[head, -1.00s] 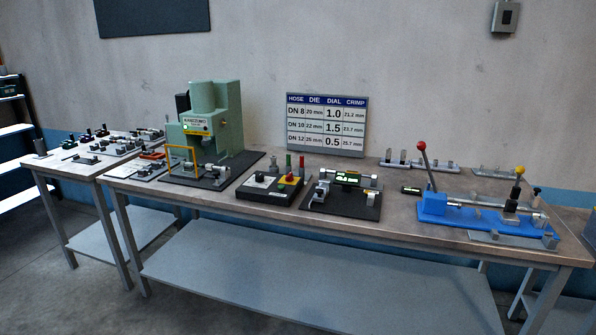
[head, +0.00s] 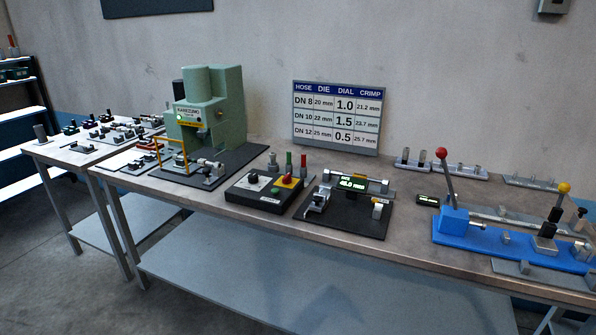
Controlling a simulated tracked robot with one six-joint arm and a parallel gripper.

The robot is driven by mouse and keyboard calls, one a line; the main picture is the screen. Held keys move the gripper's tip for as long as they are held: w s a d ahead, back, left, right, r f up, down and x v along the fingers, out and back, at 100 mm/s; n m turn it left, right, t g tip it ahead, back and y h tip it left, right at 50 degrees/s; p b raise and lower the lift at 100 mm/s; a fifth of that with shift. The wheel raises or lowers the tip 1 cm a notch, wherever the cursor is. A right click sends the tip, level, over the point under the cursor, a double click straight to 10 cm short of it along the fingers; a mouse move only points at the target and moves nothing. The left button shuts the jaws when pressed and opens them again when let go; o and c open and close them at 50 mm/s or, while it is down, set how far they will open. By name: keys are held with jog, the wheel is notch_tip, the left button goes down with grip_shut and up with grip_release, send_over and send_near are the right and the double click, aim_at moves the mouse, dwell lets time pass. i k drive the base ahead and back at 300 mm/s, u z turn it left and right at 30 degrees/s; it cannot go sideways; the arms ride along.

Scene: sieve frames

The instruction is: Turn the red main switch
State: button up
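The red main switch (head: 287,180) appears as a small red knob on a yellow plate, on top of a dark control box (head: 262,199). A black dial knob (head: 253,178) with a white mark sits on the left of the same box. The turn position of the red switch is too small to tell. My gripper is not in view.
The green press (head: 207,105) stands behind and left of the box. A measuring fixture (head: 347,218) with a lit display is close on the right. Green and red upright pieces (head: 289,162) stand just behind. A blue lever fixture (head: 480,235) fills the right end.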

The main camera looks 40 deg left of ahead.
aim_at(286, 180)
jog(key=u, duration=0.05)
jog(key=i, duration=1)
jog(key=u, duration=1.85)
jog(key=k, duration=0.6)
jog(key=u, duration=0.1)
